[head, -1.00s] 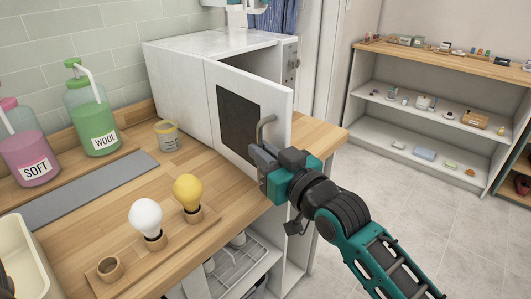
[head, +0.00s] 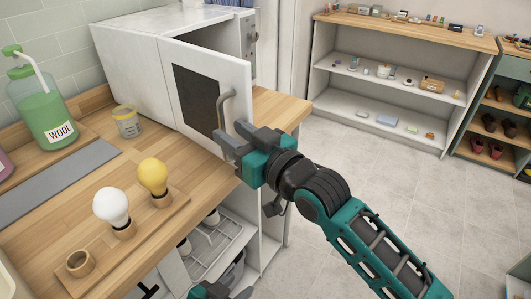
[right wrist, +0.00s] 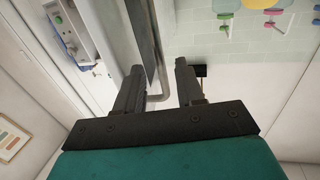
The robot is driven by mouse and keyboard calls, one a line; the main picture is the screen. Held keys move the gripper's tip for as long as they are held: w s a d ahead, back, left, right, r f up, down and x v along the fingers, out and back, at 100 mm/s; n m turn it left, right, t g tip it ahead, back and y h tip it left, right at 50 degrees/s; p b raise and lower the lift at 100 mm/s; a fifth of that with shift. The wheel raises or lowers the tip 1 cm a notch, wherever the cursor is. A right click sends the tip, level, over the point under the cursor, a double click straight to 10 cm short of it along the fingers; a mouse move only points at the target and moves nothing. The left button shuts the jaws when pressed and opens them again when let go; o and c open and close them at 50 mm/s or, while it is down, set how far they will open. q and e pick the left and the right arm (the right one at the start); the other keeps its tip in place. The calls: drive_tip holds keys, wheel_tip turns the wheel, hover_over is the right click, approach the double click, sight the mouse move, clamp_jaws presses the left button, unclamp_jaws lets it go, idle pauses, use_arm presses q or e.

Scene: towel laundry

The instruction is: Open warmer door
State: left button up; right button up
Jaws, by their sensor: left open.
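The white warmer (head: 130,60) stands on the wooden counter. Its door (head: 235,75), with a dark window (head: 195,100), is partly open, swung out from the body. A grey bar handle (head: 227,98) is on the door's free edge side. My right gripper (head: 231,136) is at the handle's lower end with fingers apart. In the right wrist view the fingers (right wrist: 160,85) are spread, with the bent handle (right wrist: 158,97) showing between them; contact is unclear. My left gripper (head: 222,290) is open at the bottom edge of the head view, mostly cut off.
Left on the counter are a WOOL bottle (head: 45,110), a small jar (head: 127,121), and a white bulb (head: 112,207) and yellow bulb (head: 153,177) on a wooden holder. A wire rack (head: 212,245) is below the counter. Open floor (head: 380,160) lies right, before a shelf (head: 395,30).

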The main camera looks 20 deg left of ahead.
drive_tip(key=v, duration=1)
drive_tip(key=w+d+f+m+t+h, duration=0.1)
drive_tip(key=d+f+m+t+h, duration=0.55)
drive_tip(key=d+f, duration=1)
drive_tip(key=s+d+f+m+g+h, duration=0.3)
drive_tip(key=s+d+f+h, duration=0.4)
drive_tip(key=s+d+f, duration=0.3)
drive_tip(key=d+f, duration=0.3)
drive_tip(key=f, duration=0.1)
drive_tip(key=shift+s+d+f+m+h, duration=0.15)
drive_tip(key=shift+s+d+m+h, duration=0.05)
drive_tip(key=shift+d+m+h, duration=0.2)
drive_tip(key=shift+w+g, duration=0.1)
drive_tip(key=shift+g, duration=0.15)
